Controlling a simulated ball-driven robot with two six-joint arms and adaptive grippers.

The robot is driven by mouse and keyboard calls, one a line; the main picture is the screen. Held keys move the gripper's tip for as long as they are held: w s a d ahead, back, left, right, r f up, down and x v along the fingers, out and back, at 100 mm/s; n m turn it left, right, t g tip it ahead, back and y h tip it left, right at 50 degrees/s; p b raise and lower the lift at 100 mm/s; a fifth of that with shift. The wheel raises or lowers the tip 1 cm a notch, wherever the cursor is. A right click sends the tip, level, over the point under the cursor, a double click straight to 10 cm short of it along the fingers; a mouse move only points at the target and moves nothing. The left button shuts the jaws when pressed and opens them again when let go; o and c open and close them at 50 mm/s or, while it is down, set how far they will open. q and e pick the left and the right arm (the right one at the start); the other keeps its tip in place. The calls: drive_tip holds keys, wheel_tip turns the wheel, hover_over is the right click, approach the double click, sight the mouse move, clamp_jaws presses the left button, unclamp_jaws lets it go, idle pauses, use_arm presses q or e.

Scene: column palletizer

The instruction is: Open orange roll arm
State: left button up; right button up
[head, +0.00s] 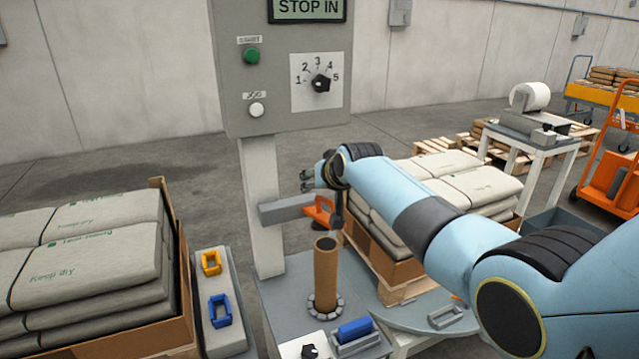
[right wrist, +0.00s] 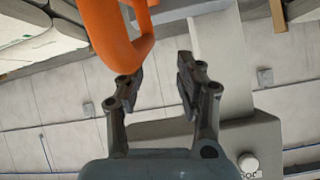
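The orange roll arm (head: 319,211) sits at the end of a grey bracket (head: 285,209) on the machine's column, above and behind an upright brown tube (head: 326,272). My right arm reaches across from the right and partly hides the area around it. My right gripper (head: 306,181) is just above and slightly left of the orange arm. In the right wrist view the gripper (right wrist: 157,83) is open, with nothing between its fingers. There the orange loop (right wrist: 127,45) lies close to the left finger; I cannot tell whether they touch. My left gripper is not in view.
A control box (head: 283,65) with buttons and a dial stands above the column (head: 263,240). A sack pallet stands at left, another behind my right arm. Yellow (head: 211,262) and blue (head: 220,310) loops sit on a grey strip. A blue block (head: 355,330) sits near the tube.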

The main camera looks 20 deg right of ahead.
drive_tip(key=shift+d, duration=0.1)
drive_tip(key=shift+s+d, duration=0.1)
drive_tip(key=shift+s, duration=0.1)
drive_tip(key=v, duration=1.1)
drive_tip(key=shift+s+r, duration=0.2)
drive_tip(key=shift+r, duration=0.1)
drive_tip(key=shift+f, duration=0.1)
